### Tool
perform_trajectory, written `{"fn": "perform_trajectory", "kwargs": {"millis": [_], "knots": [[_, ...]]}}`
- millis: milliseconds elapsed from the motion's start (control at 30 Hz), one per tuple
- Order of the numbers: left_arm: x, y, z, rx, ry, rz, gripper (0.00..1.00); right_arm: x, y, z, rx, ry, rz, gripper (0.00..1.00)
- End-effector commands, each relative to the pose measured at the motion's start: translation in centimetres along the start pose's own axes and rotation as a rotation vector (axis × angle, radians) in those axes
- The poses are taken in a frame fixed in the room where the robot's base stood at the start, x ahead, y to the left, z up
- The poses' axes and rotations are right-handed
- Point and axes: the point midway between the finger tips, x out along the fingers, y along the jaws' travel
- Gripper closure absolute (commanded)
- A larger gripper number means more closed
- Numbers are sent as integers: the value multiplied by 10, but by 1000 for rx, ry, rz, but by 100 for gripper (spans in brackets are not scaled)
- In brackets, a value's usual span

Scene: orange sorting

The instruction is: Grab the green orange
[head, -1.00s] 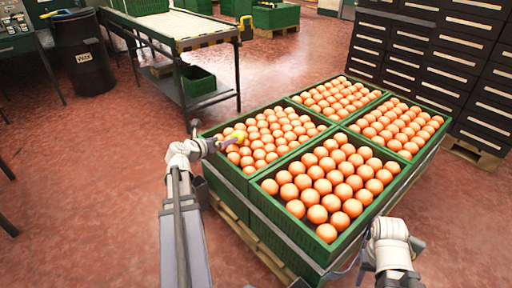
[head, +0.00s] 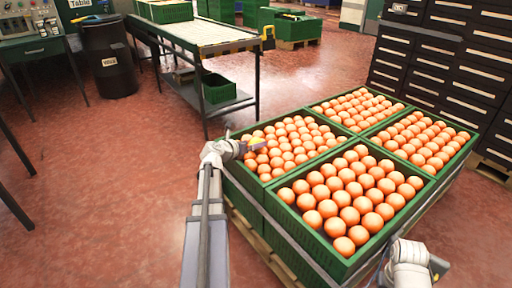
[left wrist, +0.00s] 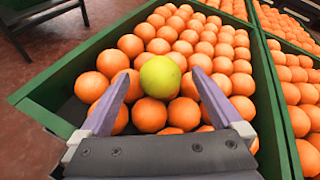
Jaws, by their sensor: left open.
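The green orange (left wrist: 160,77) is yellow-green and lies among orange ones in the near part of a green crate (left wrist: 66,61) in the left wrist view. My left gripper (left wrist: 159,85) is open, with its two purple fingers on either side of the green orange in the picture. Whether they touch it I cannot tell. In the head view the left gripper (head: 256,145) is over the near left corner of the back left crate, and the green orange is mostly hidden there. Part of my right arm shows at the lower right, but its fingers cannot be made out.
Several green crates of oranges stand together on a pallet; the near one (head: 318,231) lies beside my left arm. A conveyor table (head: 215,47), a black bin (head: 108,58) and dark drawer cabinets (head: 440,70) stand behind. The red floor at left is clear.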

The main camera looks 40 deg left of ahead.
Motion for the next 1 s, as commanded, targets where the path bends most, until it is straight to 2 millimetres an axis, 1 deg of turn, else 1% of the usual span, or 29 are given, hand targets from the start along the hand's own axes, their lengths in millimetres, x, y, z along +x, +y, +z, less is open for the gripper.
{"fn": "perform_trajectory", "kwargs": {"millis": [33,100,300,1000], "knots": [[10,2,-1,0,0,0,0,5,0,0,0,0,0,50],[13,1,-1,-1,0,0,0,6,-1,0,0,0,0,50],[12,0,0,-1,0,0,0,5,0,0,0,0,0,50],[12,0,0,-1,0,0,79,5,0,0,0,0,0,50]]}}
